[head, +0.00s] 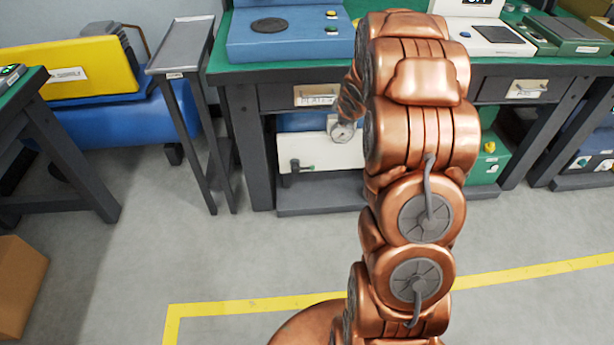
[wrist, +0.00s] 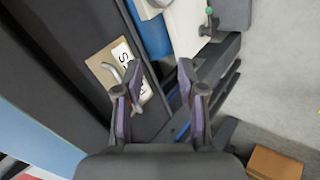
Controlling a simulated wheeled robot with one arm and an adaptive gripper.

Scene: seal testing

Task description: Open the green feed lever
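In the head view, a small lever with a dark green look (head: 303,168) sits on a white panel (head: 318,160) under the workbench. It appears in the wrist view as a green-tipped dark lever (wrist: 209,12) at the top edge, on the pale panel (wrist: 185,25). My gripper (wrist: 159,66) is open with its two fingers apart and nothing held between them. The lever lies beyond the fingertips, above and to the right in the wrist view, not touching them. In the head view my copper arm hides the gripper.
A round gauge (head: 342,131) is beside the panel, close to my arm. A drawer front with a labelled plate (wrist: 118,68) and handle lies near the left finger. A narrow stand (head: 183,45) stands left of the workbench.

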